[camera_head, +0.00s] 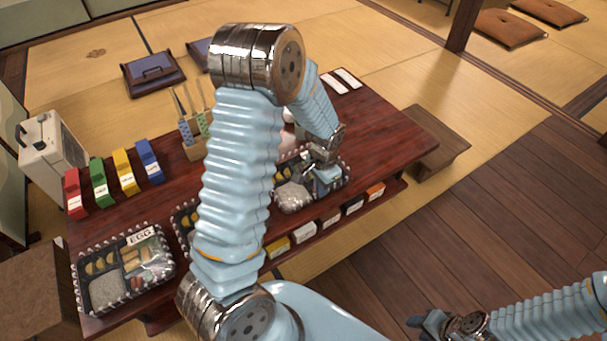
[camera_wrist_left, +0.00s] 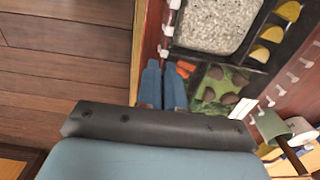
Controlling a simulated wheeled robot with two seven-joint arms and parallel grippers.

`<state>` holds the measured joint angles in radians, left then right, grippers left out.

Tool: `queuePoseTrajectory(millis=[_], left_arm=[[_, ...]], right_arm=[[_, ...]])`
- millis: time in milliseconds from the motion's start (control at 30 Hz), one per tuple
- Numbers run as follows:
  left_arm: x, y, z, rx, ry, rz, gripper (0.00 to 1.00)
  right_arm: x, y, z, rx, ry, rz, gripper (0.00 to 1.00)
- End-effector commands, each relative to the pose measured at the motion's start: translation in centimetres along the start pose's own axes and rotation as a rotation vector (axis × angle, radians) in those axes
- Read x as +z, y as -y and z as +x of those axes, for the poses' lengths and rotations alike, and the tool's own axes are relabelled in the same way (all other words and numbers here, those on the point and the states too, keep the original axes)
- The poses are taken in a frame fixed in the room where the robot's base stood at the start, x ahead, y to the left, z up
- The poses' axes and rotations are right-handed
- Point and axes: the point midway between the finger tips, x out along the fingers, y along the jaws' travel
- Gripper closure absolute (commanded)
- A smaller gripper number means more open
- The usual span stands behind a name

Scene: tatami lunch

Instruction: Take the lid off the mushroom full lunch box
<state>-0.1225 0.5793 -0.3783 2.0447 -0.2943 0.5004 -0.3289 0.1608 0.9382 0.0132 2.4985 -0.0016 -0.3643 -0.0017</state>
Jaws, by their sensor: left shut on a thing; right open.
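The right-hand lunch box (camera_head: 345,178) stands near the table's right front edge. It holds rice, yellow slices and darker food; its label is not readable, so I cannot confirm that it is the mushroom one. My left gripper (camera_head: 325,180) is over this box. In the left wrist view the blue fingers (camera_wrist_left: 163,84) are closed together at the edge of the box (camera_wrist_left: 258,80), on what seems to be its clear lid. The lid's outline is hard to see. My right gripper (camera_head: 432,322) is open and empty, low at the right, away from the table.
An egg-labelled lunch box (camera_head: 163,273) is at the table's left front. Another box (camera_head: 180,228) is mostly hidden behind my left arm. Coloured packets (camera_head: 125,170), a white case (camera_head: 50,150) and a utensil holder (camera_head: 192,148) stand behind. Small boxes (camera_head: 328,217) sit under the front edge.

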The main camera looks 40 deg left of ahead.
Motion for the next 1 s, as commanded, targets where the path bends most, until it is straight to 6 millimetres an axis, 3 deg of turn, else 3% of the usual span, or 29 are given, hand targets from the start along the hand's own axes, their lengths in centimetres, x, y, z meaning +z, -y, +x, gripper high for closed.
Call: queuePoseTrajectory(millis=[500,1000], left_arm=[[0.0,0.0,-3.9,0.0,-0.001,0.001,1.0],[0.0,0.0,-4.1,0.0,0.0,0.0,1.0]], right_arm=[[0.0,1.0,-2.8,0.0,0.0,0.0,0.57],[0.0,1.1,-2.8,0.0,0.0,0.0,0.57]])
